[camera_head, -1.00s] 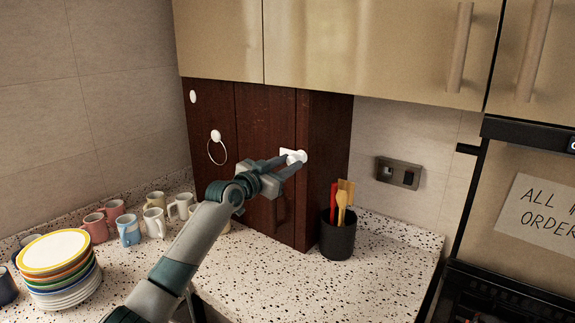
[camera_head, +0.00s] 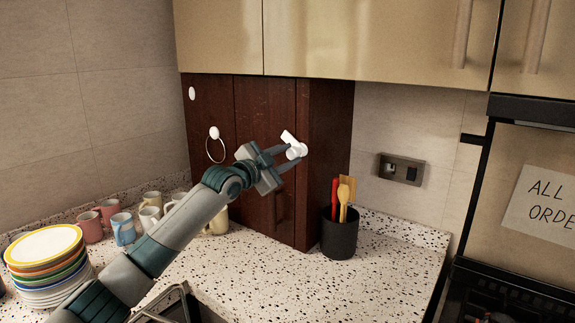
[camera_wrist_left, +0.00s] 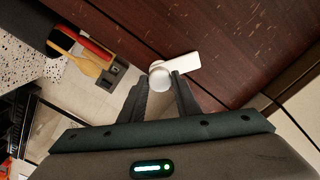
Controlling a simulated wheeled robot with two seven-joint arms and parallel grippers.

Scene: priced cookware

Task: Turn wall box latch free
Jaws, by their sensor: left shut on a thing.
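The white latch (camera_head: 291,141) sits near the right edge of the dark red-brown wooden wall box (camera_head: 264,150). It has a round knob and a flat plate, and the plate tilts up to the left in the head view. My left gripper (camera_head: 293,153) is shut on the latch's knob, one finger on each side. In the left wrist view the latch (camera_wrist_left: 185,68) shows at the tips of my left gripper (camera_wrist_left: 160,82), with its plate reaching to the right. My right gripper is not in view.
A black utensil pot (camera_head: 339,238) stands right of the box on the speckled counter (camera_head: 270,275). Stacked plates (camera_head: 45,262) and several mugs (camera_head: 122,229) stand at the left. A white ring hook (camera_head: 214,133) is on the box front. Cabinets (camera_head: 370,40) hang above.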

